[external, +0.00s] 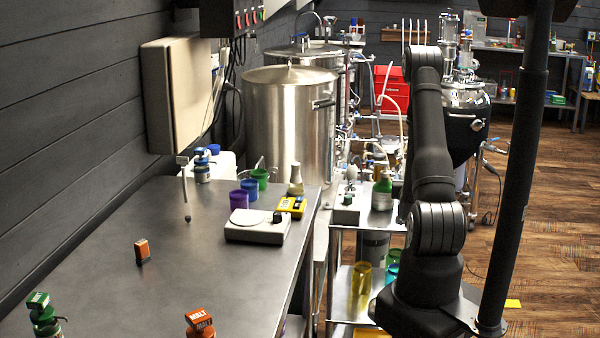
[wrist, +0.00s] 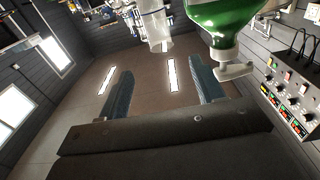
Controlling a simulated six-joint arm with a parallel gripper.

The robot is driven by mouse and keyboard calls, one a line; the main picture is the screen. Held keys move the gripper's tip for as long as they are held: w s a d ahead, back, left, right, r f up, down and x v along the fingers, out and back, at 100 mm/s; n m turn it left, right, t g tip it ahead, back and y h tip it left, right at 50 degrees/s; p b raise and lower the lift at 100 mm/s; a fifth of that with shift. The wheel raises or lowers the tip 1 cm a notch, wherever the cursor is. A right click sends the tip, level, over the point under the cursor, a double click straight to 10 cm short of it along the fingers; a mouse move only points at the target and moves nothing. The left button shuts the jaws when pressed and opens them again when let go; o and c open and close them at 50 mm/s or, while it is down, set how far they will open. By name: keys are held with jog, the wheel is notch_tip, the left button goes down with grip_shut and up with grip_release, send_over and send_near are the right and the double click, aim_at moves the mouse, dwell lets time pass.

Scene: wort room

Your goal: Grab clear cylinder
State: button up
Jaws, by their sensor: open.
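A clear, whitish cylinder (wrist: 155,28) shows at the top middle of the wrist view, partly cut off by the top edge. My gripper (wrist: 161,68) is open in the wrist view, with nothing between its two fingers. The cylinder appears beyond the fingertips, roughly in line with the gap and apart from them. A green bottle (wrist: 222,32) with a white cap appears upside down just right of the cylinder. In the external view my arm hides the gripper, and I cannot make out the cylinder for certain.
In the external view, a cart (external: 345,258) beside my base holds a green bottle (external: 382,192) and a small white device (external: 347,208). The metal table (external: 205,285) at left holds a scale (external: 256,227), cups and small bottles. Large steel tanks (external: 288,125) stand behind.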

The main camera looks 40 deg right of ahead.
jog(key=x, duration=1.3)
grip_shut()
jog(key=shift+r, duration=0.1)
